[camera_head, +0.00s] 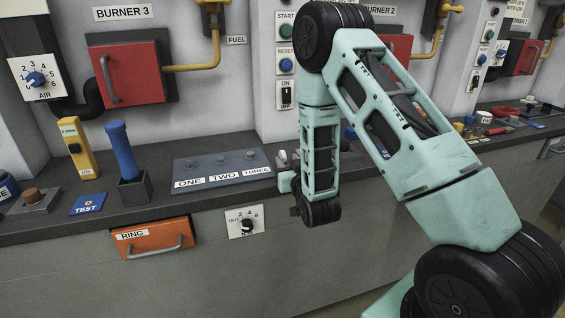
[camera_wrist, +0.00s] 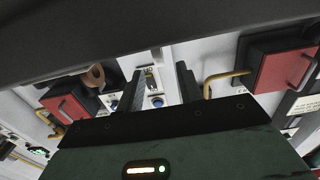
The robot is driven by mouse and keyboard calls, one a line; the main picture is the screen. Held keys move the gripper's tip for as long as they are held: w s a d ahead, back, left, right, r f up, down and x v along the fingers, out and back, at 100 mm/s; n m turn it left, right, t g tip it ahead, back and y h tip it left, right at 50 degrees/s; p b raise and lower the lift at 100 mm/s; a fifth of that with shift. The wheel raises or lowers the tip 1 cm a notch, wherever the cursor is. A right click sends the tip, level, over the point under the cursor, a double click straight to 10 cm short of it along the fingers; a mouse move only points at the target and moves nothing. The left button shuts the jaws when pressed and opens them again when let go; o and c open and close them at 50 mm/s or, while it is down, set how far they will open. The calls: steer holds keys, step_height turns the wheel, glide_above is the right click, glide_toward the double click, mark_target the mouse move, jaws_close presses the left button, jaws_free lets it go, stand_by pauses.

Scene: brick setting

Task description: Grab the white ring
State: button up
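I see no thing that I can make out as a white ring in either view. An orange drawer front (camera_head: 150,243) labelled RING, with a grey bar handle, sits in the counter's face at the lower left in the head view. It looks shut, and its inside is hidden. My gripper (camera_wrist: 162,88) shows in the wrist view with its two dark fingers apart and nothing between them. It faces the wall with the switches. In the head view my arm hangs down in front of the counter, right of the drawer, and hides most of the gripper.
The counter (camera_head: 265,143) carries a blue-handled lever (camera_head: 122,150), a yellow device (camera_head: 77,147) and a ONE TWO THREE panel (camera_head: 222,167). A dial plate (camera_head: 245,221) is on the counter's face. A red burner box (camera_head: 128,73) hangs on the wall. Several small objects crowd the right end.

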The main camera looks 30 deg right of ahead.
mark_target(284, 155)
steer(key=p+x, duration=0.1)
steer(key=x, duration=0.4)
steer(key=shift+w+d, duration=0.1)
steer(key=shift+w, duration=0.3)
jaws_close()
